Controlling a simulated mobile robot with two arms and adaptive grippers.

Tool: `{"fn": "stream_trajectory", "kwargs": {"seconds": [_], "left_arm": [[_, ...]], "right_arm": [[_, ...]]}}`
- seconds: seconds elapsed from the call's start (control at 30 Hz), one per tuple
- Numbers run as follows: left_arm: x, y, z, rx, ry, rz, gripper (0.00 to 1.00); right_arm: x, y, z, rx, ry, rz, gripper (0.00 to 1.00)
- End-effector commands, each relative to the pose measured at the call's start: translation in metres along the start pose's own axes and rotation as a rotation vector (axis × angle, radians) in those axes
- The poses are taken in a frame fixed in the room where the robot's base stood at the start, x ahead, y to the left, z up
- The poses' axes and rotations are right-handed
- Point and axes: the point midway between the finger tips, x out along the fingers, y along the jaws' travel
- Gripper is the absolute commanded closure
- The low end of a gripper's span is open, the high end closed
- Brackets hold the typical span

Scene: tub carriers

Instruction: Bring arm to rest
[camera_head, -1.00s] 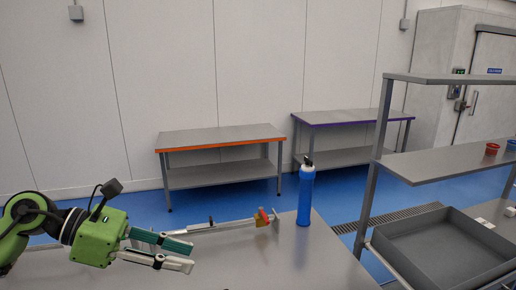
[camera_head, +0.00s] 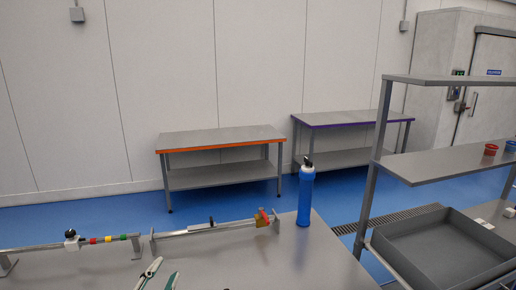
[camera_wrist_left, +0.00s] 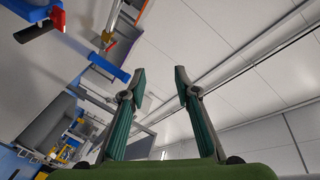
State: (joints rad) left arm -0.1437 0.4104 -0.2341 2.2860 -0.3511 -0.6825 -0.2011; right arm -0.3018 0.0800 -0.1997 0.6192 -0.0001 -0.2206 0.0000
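My left gripper (camera_head: 161,277) shows only as two fingertips at the bottom edge of the head view, low by the near side of the grey table (camera_head: 240,268). In the left wrist view my left gripper (camera_wrist_left: 160,80) has its two green fingers spread apart, with nothing between them. The fingers point up the picture toward a pale panelled surface. The rest of the left arm is outside the head view. My right gripper is not in view.
A blue bottle (camera_head: 305,200) stands on the table's right part. Low metal rails (camera_head: 200,230) with small coloured pieces (camera_head: 108,239) run along the table's far side. A shelf rack (camera_head: 440,163) and grey tub (camera_head: 445,250) are at right. The table's middle is clear.

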Motion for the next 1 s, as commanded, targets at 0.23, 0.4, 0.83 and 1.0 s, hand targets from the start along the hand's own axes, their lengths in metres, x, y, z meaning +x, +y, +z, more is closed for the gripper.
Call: {"fn": "stream_trajectory", "kwargs": {"seconds": [0.23, 0.4, 0.83, 1.0], "left_arm": [[-0.095, 0.113, 0.11, -0.382, -0.524, 0.285, 0.71], [-0.164, 0.164, 0.138, -0.525, -0.771, 0.422, 0.71], [-0.237, 0.267, 0.196, -0.652, -1.067, 0.592, 0.71], [-0.225, 0.327, 0.245, -0.645, -1.084, 0.605, 0.71]], "right_arm": [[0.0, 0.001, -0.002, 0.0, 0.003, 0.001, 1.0], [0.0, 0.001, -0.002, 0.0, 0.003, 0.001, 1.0], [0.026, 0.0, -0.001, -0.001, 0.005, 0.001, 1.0], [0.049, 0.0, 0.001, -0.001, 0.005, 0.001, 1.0]]}}
